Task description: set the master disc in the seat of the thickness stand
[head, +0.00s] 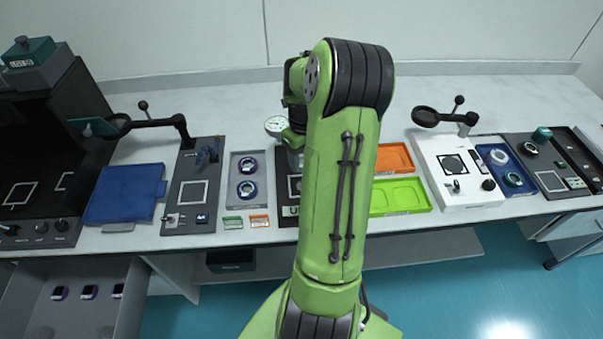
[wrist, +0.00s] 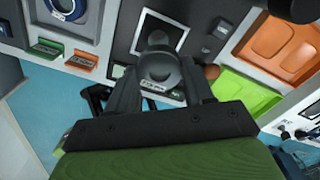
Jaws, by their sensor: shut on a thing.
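My gripper (wrist: 158,76) is shut on a dark grey round piece with a small pale label, which I take as the master disc (wrist: 157,66). It shows between the two fingers in the wrist view. Beyond it lies a dark base plate with a white square outline (wrist: 160,31), which looks like the thickness stand; the held disc overlaps it in the picture. I cannot tell the height between them or see the seat clearly. In the head view my arm hides the gripper, the disc and most of this stand (head: 287,210). A dial gauge (head: 276,124) shows beside the arm.
A grey tray with purple-rimmed rings (head: 247,178) lies left of the stand, with green and orange blocks (head: 259,220) before it. Orange (head: 394,157) and lime green (head: 400,197) trays lie right. A blue tray (head: 123,193) and an open drawer (head: 88,297) are further left.

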